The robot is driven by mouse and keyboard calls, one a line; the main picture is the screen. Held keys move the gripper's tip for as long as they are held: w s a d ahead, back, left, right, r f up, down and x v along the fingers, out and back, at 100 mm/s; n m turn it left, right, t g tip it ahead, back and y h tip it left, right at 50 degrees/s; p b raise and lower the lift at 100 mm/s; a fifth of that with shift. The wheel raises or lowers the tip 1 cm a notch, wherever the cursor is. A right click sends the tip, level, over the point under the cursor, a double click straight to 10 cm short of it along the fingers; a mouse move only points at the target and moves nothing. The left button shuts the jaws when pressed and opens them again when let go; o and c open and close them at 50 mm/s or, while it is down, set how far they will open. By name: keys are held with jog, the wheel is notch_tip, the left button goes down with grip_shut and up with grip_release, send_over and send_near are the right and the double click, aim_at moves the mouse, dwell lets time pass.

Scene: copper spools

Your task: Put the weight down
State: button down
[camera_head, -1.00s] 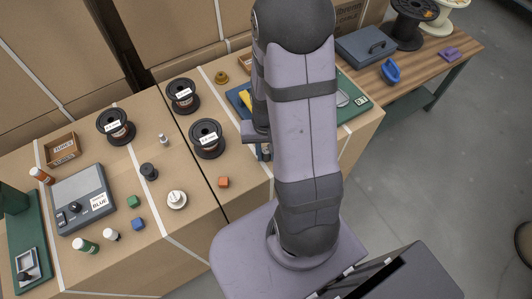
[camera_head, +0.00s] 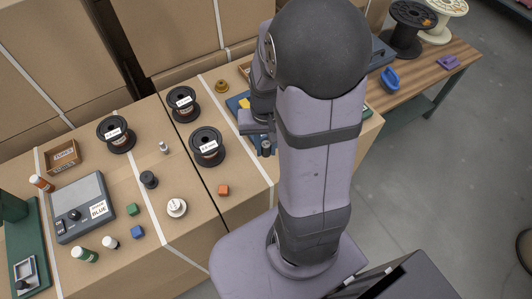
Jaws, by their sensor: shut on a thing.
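My gripper (camera_head: 258,130) is beyond my upper arm, over the right part of the cardboard-box surface (camera_head: 235,207). It is shut on a small dark weight (camera_head: 265,149), of which only a bit shows below the jaws. My arm hides the rest of the gripper and the place right of it. I cannot tell whether the weight touches what is under it. Blue and yellow things (camera_head: 238,101) lie just left of the gripper, partly hidden.
Black spools (camera_head: 207,147) stand left of the gripper, with an orange cube (camera_head: 223,190) nearer. A brass piece (camera_head: 221,86) is behind. A grey device (camera_head: 82,208), small cubes and bottles are at left. A wooden bench (camera_head: 432,68) with a blue handled thing (camera_head: 390,79) is at right.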

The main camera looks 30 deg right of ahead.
jog(key=shift+r, duration=1.15)
jog(key=shift+w+a, duration=0.1)
jog(key=shift+a, duration=0.2)
jog(key=a+f+n+p, duration=0.2)
jog(key=a+n, duration=0.3)
jog(key=a, duration=0.7)
notch_tip(320, 180, up, 7)
jog(key=n, duration=0.4)
send_over(146, 177)
jog(key=shift+f+p, duration=1.65)
jog(key=shift+f, duration=3.45)
jog(key=shift+f, duration=0.1)
